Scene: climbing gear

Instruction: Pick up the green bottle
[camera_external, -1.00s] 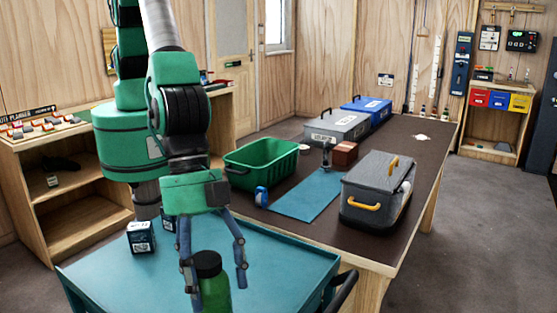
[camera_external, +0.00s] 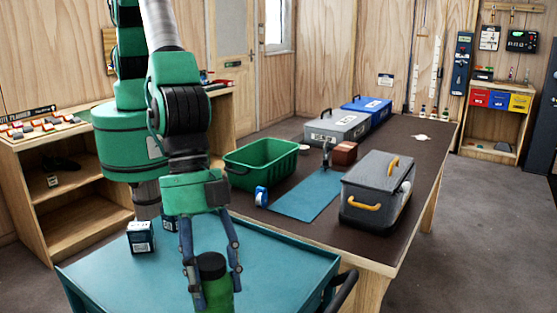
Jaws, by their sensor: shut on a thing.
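The green bottle (camera_external: 219,299) with a dark cap (camera_external: 211,266) stands at the bottom of the view, over the teal cart top; its lower end is cut off by the picture edge. My gripper (camera_external: 216,290) comes down from above with one finger on each side of the bottle. The fingers are shut on it just below the cap. I cannot tell whether the bottle's base touches the cart top.
The teal cart top (camera_external: 275,260) holds small dark-and-white boxes (camera_external: 140,237) at left. Beyond it, a dark table carries a green crate (camera_external: 262,165), a blue mat (camera_external: 306,197), a grey case with yellow handles (camera_external: 376,190), and grey (camera_external: 337,127) and blue (camera_external: 367,107) boxes.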

